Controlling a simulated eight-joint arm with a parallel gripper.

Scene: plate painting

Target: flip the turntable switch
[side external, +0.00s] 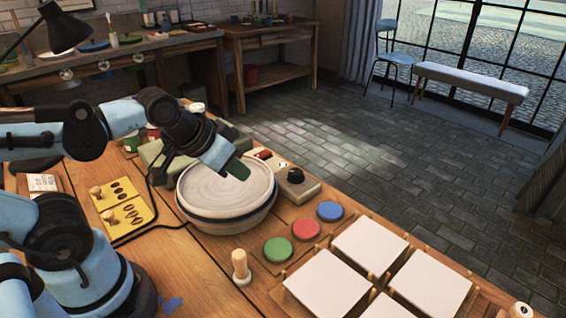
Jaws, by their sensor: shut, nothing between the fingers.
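The turntable (207,208) is a round, pale disc with a dark band around its side, on the wooden table. Behind and right of it is a small control box (309,189). The box bears a dark round knob (295,175) at its near end and a small red part (264,154) at its far end, likely the switch; its position is too small to tell. My gripper (240,169) is shut and empty. It appears above the far right part of the turntable, left of the red part. Its fingers hide some of the disc and box edge.
Green (278,249), red (306,229) and blue (330,211) paint discs lie in front of the box. Several white square plates (370,246) fill the right. A wooden peg (240,266) stands in front of the turntable. Yellow stamp cards (127,214) lie left.

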